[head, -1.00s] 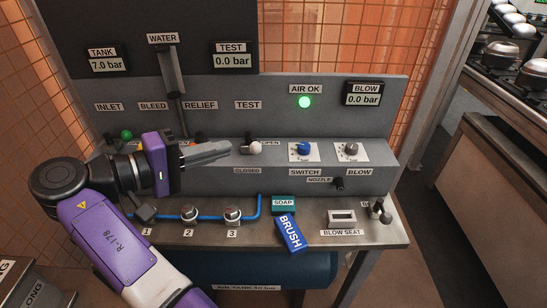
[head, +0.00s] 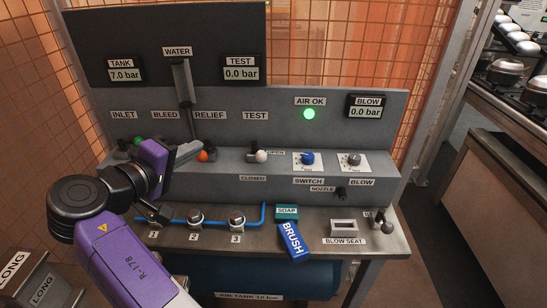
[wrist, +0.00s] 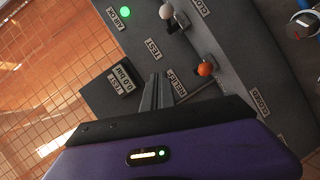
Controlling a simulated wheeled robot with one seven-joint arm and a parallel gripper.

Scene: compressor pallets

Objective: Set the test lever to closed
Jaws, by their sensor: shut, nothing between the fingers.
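The test lever has a white knob (head: 261,156) and sits below the TEST label (head: 255,115) on the grey console. Its knob stands just left of the OPEN label (head: 276,153) and above the CLOSED label (head: 253,178). I cannot tell its exact setting. The white knob also shows at the top of the wrist view (wrist: 166,11). My gripper (head: 199,147) is shut and empty, left of the white knob and apart from it. In the head view its tip is by the orange relief knob (head: 203,156); the wrist view shows this knob (wrist: 205,69) clear of the fingers.
The test gauge (head: 241,69) reads 0.0 bar and the tank gauge (head: 125,70) 7.0 bar. A green AIR OK lamp (head: 309,114) is lit. A blue switch knob (head: 307,158) is right of the lever. A blue brush (head: 291,240) lies on the bench.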

